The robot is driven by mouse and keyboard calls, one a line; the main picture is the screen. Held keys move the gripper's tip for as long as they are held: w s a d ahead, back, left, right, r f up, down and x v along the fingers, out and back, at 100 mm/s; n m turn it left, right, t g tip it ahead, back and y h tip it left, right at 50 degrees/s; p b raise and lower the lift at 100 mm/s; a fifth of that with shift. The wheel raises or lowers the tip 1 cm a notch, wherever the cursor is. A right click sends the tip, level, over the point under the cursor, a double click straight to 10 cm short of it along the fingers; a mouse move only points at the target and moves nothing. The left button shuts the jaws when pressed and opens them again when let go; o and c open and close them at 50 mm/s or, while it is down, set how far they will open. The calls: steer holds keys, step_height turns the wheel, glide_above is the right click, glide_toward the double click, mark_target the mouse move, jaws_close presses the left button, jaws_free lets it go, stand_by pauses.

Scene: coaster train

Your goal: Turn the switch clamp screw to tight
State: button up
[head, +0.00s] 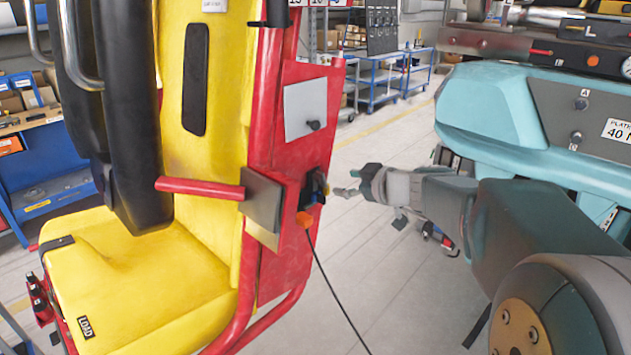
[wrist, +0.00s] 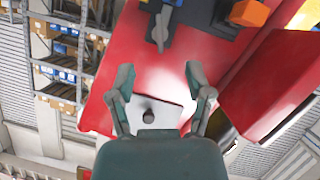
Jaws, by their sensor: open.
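A black switch body (head: 315,187) sits in an opening on the red side panel of the yellow seat. It also shows at the top of the wrist view (wrist: 207,13). A grey, lever-like piece (wrist: 160,28) sticks out beside it; it looks like the clamp screw, but whether it is tight or loose cannot be told. An orange knob (head: 304,220) sits low on the switch and shows in the wrist view too (wrist: 249,13). My gripper (head: 347,191) is right of the switch, apart from it. In the wrist view its two fingers (wrist: 161,86) are spread and empty, with the grey piece beyond them.
A pale plate (head: 301,100) with a dark knob (head: 313,125) is on the red panel above the switch. A black cable (head: 335,290) hangs from the switch. A grey pad (head: 262,205) juts from the seat side. A teal machine (head: 530,110) stands at right.

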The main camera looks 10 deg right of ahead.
mark_target(325, 180)
steer(key=x, duration=0.8)
steer(key=shift+w+a+f, duration=0.1)
steer(key=shift+w+a, duration=0.05)
steer(key=shift+w, duration=0.15)
jaws_close()
